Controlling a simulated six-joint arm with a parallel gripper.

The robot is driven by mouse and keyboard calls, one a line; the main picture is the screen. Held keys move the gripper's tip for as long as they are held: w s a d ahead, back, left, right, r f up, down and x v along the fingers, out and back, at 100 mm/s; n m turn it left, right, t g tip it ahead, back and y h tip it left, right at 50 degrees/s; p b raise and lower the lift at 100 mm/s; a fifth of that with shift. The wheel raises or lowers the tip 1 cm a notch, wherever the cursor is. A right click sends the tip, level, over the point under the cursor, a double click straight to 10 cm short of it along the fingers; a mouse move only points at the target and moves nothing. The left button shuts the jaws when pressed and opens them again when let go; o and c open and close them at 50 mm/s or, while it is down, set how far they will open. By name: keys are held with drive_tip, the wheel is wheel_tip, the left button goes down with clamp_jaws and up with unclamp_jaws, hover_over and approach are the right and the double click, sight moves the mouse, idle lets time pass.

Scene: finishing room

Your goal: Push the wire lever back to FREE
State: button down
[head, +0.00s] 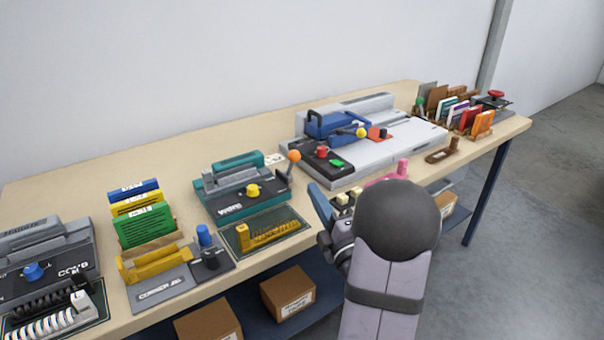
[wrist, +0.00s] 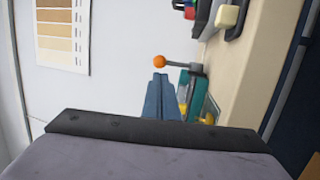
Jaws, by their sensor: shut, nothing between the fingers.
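The lever with the orange ball knob (head: 294,156) stands up at the right end of the teal machine (head: 229,203). In the wrist view, the orange knob (wrist: 160,61) lies just beyond my fingertips, its dark rod running right to the teal machine (wrist: 196,90). My gripper (head: 316,188) is in front and to the right of the lever in the head view. In the wrist view, its blue fingers (wrist: 159,76) are together and empty, apparently apart from the knob. No FREE marking is readable.
A yellow comb piece (head: 268,236) lies on a dark mat in front of the teal machine. A grey machine with a blue clamp (head: 335,124) stands to the right. Green and yellow cards (head: 142,222) stand to the left. Pink and cream items are partly hidden by my arm.

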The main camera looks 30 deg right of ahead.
sight(295, 155)
drive_tip(key=p+x, duration=0.2)
drive_tip(key=x, duration=0.7)
drive_tip(key=r+p, duration=0.1)
drive_tip(key=g+p, duration=0.1)
drive_tip(key=p, duration=0.1)
drive_tip(key=shift+w+r, duration=0.4)
drive_tip(key=w+r+g+p, duration=0.1)
drive_tip(key=p, duration=0.2)
drive_tip(key=w+r+g+p, duration=0.1)
drive_tip(key=w+g+p, duration=0.1)
drive_tip(key=p, duration=0.1)
drive_tip(key=w+r+n+g+y+p, duration=0.1)
drive_tip(key=p, duration=0.2)
drive_tip(key=shift+w+g, duration=0.2)
drive_tip(key=shift+g, duration=0.2)
drive_tip(key=w+g+p, duration=0.1)
drive_tip(key=w+p, duration=0.1)
drive_tip(key=p, duration=0.1)
drive_tip(key=w+g+p, duration=0.2)
drive_tip(key=p, duration=0.1)
drive_tip(key=shift+w+f+n, duration=0.1)
drive_tip(key=shift+f+n, duration=0.15)
drive_tip(key=shift+n, duration=0.05)
drive_tip(key=shift+a, duration=0.1)
drive_tip(key=shift+r, duration=0.15)
